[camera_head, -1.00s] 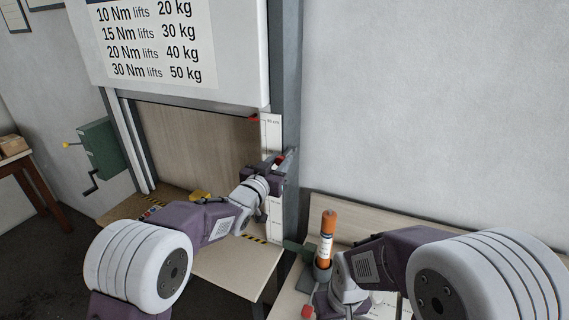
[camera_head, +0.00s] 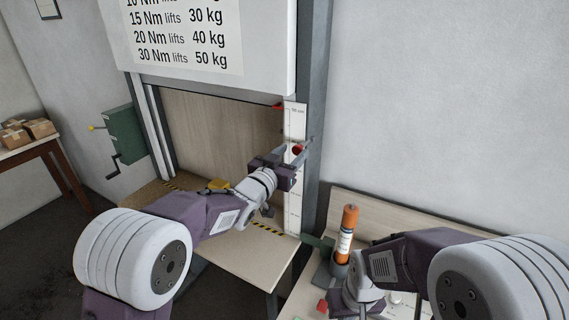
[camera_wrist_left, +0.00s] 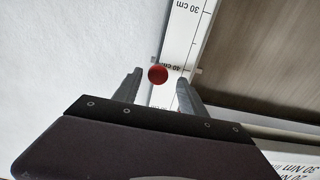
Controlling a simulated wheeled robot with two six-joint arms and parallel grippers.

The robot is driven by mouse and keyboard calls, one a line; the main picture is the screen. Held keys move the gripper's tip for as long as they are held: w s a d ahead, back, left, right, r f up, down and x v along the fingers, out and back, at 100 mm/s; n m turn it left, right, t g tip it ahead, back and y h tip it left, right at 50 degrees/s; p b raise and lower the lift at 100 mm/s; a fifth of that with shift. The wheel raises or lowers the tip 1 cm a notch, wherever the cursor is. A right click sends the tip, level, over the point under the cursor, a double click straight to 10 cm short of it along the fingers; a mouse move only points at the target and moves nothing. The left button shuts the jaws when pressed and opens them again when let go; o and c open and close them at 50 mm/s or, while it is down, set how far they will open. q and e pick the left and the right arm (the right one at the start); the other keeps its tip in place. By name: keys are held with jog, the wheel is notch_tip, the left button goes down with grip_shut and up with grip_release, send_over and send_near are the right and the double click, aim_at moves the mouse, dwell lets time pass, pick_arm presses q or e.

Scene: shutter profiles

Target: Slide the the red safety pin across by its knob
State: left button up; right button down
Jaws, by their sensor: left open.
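In the left wrist view the round red knob (camera_wrist_left: 157,75) shows near the 40 cm mark. My left gripper (camera_head: 295,147) is at the knob, its jaws open.
An orange tube (camera_head: 347,222) stands in a dark holder on the right bench, near my right arm. A green crank box (camera_head: 125,130) is on the left upright. The right wall is bare.

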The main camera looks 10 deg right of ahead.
pick_arm(q)
jog(key=b+v, duration=0.1)
jog(key=v, duration=0.5)
jog(key=shift+a+b, duration=0.3)
jog(key=shift+b, duration=0.1)
jog(key=shift+w, duration=0.1)
jog(key=w+a+n+t+y, duration=0.1)
jog(key=a+y, duration=0.1)
jog(key=a, duration=0.4)
jog(key=s+a+f+n+g+y, duration=0.2)
jog(key=s+a+f+n+y, duration=0.1)
jog(key=a+f, duration=0.45)
jog(key=s+a+f+n+g+y, duration=0.2)
jog(key=s+a+f+g+y, duration=0.15)
jog(key=a+f, duration=0.35)
jog(key=s+a+f+g, duration=0.1)
jog(key=s+f+g, duration=0.3)
jog(key=s+f, duration=0.3)
jog(key=s+a+f+n+g+y, duration=0.1)
jog(key=s+f+g, duration=0.4)
jog(key=s, duration=0.9)
notch_tip(320, 180, down, 2)
jog(key=shift+s+f, duration=0.25)
jog(key=shift+s, duration=0.15)
